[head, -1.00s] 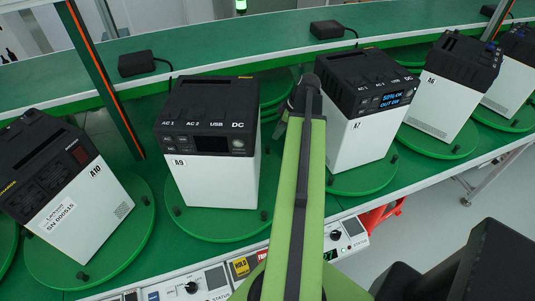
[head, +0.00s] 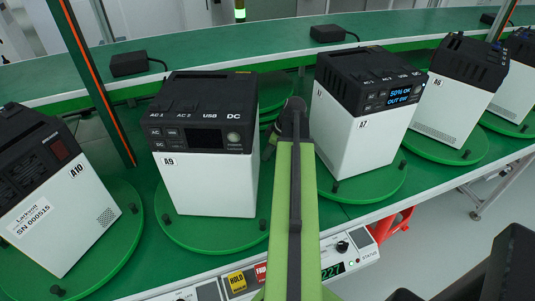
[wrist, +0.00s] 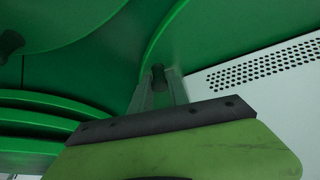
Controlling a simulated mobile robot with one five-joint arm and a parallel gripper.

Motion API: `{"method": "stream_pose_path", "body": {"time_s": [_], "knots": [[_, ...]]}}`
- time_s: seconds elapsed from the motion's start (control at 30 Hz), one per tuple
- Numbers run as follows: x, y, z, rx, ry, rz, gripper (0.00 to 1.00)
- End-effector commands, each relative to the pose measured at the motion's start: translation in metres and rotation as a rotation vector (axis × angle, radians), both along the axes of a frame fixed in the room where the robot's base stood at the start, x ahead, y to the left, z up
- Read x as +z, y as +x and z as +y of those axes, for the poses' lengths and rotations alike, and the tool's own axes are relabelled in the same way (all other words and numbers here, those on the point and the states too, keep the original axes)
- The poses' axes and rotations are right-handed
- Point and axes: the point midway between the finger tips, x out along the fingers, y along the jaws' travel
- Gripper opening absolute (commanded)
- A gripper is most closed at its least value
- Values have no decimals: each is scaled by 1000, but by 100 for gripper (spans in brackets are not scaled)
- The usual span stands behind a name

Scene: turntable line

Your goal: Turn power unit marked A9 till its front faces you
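Power unit A9 (head: 210,185) is a white box with a dark top, upright on a round green turntable (head: 185,235). Its face with sockets, dark display and A9 label shows towards me in the head view, turned slightly aside. Dark pegs (head: 263,224) stand on the turntable rim. My gripper (wrist: 160,88) is at the back right of A9, between A9 and A7, mostly hidden behind my arm in the head view. In the wrist view its fingers stand apart, with a dark peg (wrist: 158,74) between or just beyond their tips; contact is unclear.
Unit A10 (head: 62,225) stands left, A7 (head: 350,140) and A6 (head: 440,105) right, each on its turntable. In the wrist view a white wall with a grille (wrist: 262,70) is close on the right. A control box (head: 340,250) lines the front edge.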

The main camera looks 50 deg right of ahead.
Motion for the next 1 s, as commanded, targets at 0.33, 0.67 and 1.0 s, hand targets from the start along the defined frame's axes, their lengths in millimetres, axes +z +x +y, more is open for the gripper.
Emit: {"method": "stream_pose_path", "body": {"time_s": [0.33, 0.67, 1.0], "knots": [[0, 0, 0, 0, 0, 0, 0], [0, -1, 0, -1, 0, 0, 0], [0, -1, 0, -1, 0, 0, 0]]}}
